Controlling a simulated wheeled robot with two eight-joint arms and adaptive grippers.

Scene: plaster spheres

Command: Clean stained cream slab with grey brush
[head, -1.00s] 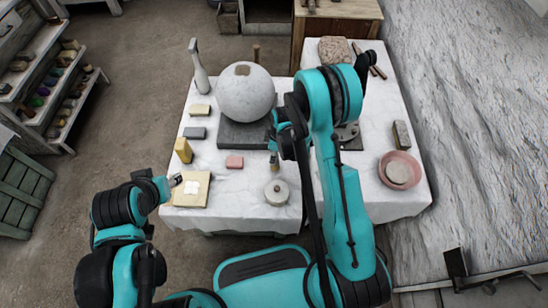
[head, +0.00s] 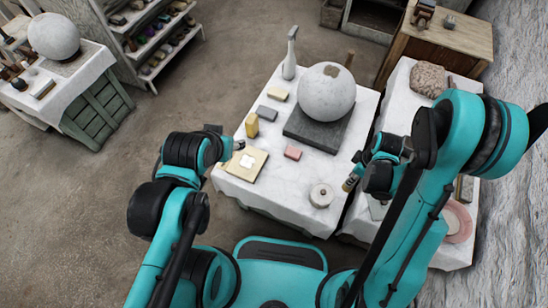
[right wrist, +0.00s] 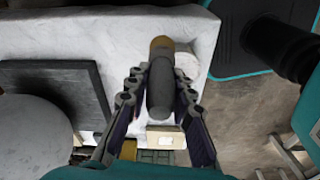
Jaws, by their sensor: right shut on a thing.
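The cream slab (head: 256,158) lies flat at the left front corner of the white-covered table, with a white stain (head: 247,161) on its top. My right gripper (head: 356,178) is shut on the grey brush (head: 349,184), above the table's right side, away from the slab. In the right wrist view the brush's grey handle (right wrist: 161,85) runs between the fingers and its tan end (right wrist: 161,44) points away. The cream slab shows partly beyond the gripper there (right wrist: 172,138). My left gripper (head: 238,146) is beside the slab's upper left edge; its fingers are too small to judge.
A plaster sphere (head: 326,92) sits on a dark slab (head: 315,130). A yellow block (head: 252,125), grey block (head: 267,113), pink block (head: 292,152) and round white disc (head: 321,195) stand around it. A second table with a pink bowl (head: 458,222) adjoins at right.

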